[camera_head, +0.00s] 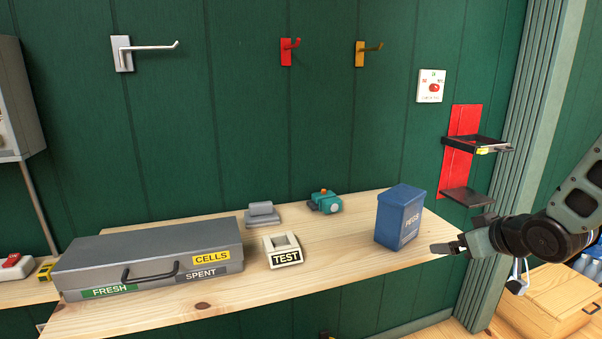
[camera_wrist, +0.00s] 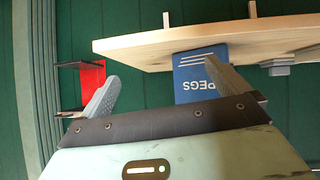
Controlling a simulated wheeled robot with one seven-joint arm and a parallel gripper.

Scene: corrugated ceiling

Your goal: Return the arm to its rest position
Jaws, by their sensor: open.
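My gripper (camera_head: 462,246) is at the right of the head view, just right of the wooden shelf's right end. Its two fingers are spread and hold nothing. My arm comes in from the right edge of the head view.
The wooden shelf (camera_head: 330,240) carries a grey CELLS case (camera_head: 150,250), a white TEST block (camera_head: 283,251), a teal device (camera_head: 325,202) and a grey piece (camera_head: 262,214). A red wall bracket (camera_head: 460,155) with black holders is above my gripper. A wooden crate (camera_head: 550,300) stands below.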

